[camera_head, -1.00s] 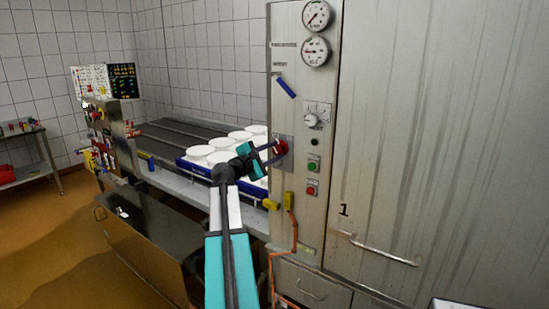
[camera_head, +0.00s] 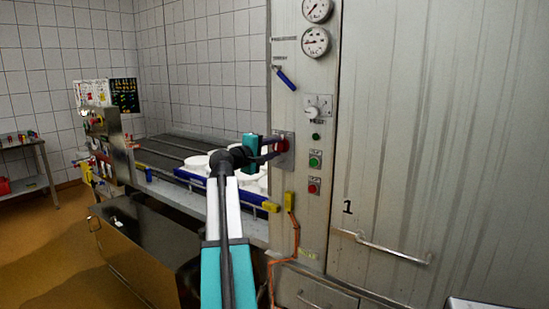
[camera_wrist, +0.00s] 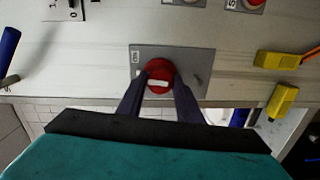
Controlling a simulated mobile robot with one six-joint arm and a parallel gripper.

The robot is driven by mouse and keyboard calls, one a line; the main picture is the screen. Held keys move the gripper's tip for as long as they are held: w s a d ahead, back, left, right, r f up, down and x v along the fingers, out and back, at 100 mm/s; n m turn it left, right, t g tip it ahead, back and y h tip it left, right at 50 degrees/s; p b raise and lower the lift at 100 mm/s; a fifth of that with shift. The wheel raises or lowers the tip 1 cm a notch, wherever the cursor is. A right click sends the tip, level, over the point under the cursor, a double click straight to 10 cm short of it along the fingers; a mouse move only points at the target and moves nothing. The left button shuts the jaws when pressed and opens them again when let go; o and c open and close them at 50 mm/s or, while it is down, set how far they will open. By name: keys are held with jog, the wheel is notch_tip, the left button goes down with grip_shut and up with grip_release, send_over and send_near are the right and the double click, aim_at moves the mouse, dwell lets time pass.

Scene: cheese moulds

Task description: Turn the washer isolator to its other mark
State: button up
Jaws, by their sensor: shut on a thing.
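The washer isolator is a red round knob (camera_wrist: 159,76) with a white bar, on a grey square plate (camera_wrist: 203,62) with small marks on the steel panel. In the wrist view the white bar lies roughly across the picture. My gripper (camera_wrist: 158,88) is shut on the red knob, one dark finger on each side of it. In the head view the isolator knob (camera_head: 282,146) shows at the panel's left part, with my gripper (camera_head: 274,147) reaching it from the left. The fingers hide part of the knob and plate.
Gauges (camera_head: 316,42), a blue-handled lever (camera_head: 285,78), a selector knob (camera_head: 312,111) and green (camera_head: 315,158) and red (camera_head: 313,186) buttons share the panel. A yellow connector (camera_head: 289,201) with an orange cable sits below. White moulds (camera_head: 196,163) stand in a blue tray behind my arm.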

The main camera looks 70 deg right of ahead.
jog(key=m+b, duration=0.2)
jog(key=f+m+b, duration=0.1)
jog(key=m+b, duration=0.1)
jog(key=b, duration=0.1)
jog(key=shift+m, duration=0.3)
jog(key=m+b, duration=0.2)
jog(key=b, duration=0.1)
jog(key=shift+s+r+m+t+b, duration=0.1)
jog(key=shift+r+m+t+b, duration=0.2)
jog(key=shift+m, duration=0.1)
jog(key=shift+a, duration=0.1)
jog(key=o, duration=1)
jog(key=shift+r, duration=0.15)
jog(key=shift+o, duration=0.2)
jog(key=f+v, duration=0.1)
jog(key=v, duration=1.2)
jog(key=shift+a+r, duration=0.4)
jog(key=shift+r, duration=0.1)
